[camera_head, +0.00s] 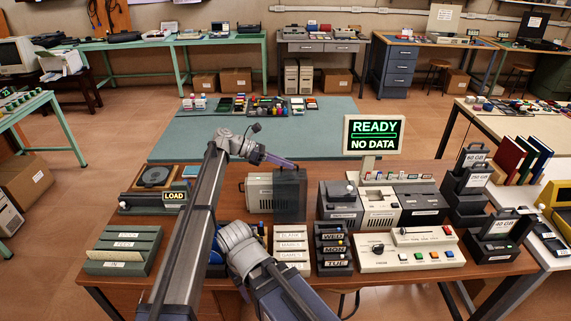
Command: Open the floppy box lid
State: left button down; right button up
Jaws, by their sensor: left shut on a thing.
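The floppy box (259,192) is a beige case on the brown table, with a dark see-through lid (290,197) standing at its right side. My left gripper (291,165) is at the top edge of this lid and is shut on it. The fingertips are small here and partly merge with the dark lid. The lid stands roughly upright; its hinge cannot be made out. My left arm comes up from the bottom left and reaches over the table to it. My right gripper is not in view.
A beige and dark machine (381,205) stands right of the box, under a READY / NO DATA screen (374,134). A LOAD device (153,198) and green trays (124,250) are at left. Label racks (291,248) stand in front of the box. A teal mat (330,138) lies behind.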

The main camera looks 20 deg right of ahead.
pick_arm(q)
jog(key=shift+f, duration=0.1)
dwell(0.3)
jog(key=c, duration=1.2)
grip_release()
jog(key=shift+c, duration=0.2)
jog(key=shift+a, duration=0.1)
jog(key=p+v, duration=0.3)
jog(key=v, duration=0.4)
jog(key=shift+a+r, duration=0.2)
jog(key=shift+a, duration=0.1)
jog(key=shift+w, duration=0.2)
